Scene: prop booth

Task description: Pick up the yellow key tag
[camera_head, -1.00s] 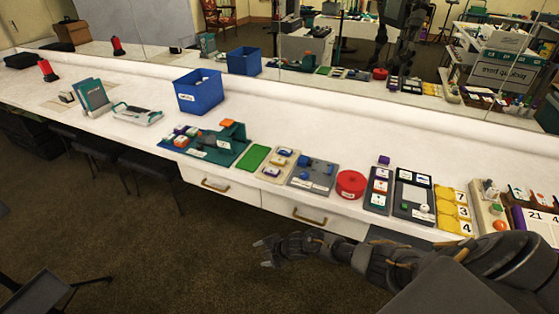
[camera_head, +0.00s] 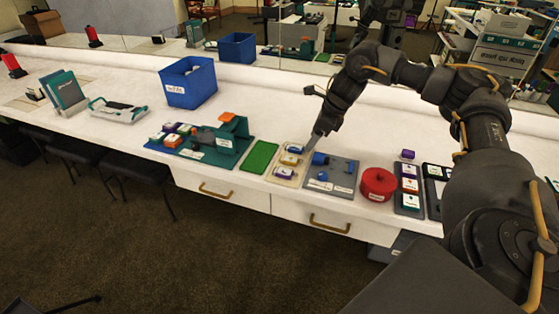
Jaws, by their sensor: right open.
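The yellow key tag (camera_head: 289,160) lies on a small beige tray (camera_head: 303,170), between a blue tag (camera_head: 295,149) and a purple tag (camera_head: 284,173). My right gripper (camera_head: 312,141) points down just right of and above the blue tag, near the tray's back right corner. Its jaws are open and empty, and apart from the yellow tag in the picture. The gap between its fingers is hard to see from here. My left gripper is out of view.
A green mat (camera_head: 259,157) lies left of the tray. A grey board with blue parts (camera_head: 345,172) and a red round tin (camera_head: 378,184) stand to the right. A blue bin (camera_head: 188,85) stands farther back. The counter behind the tray is clear.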

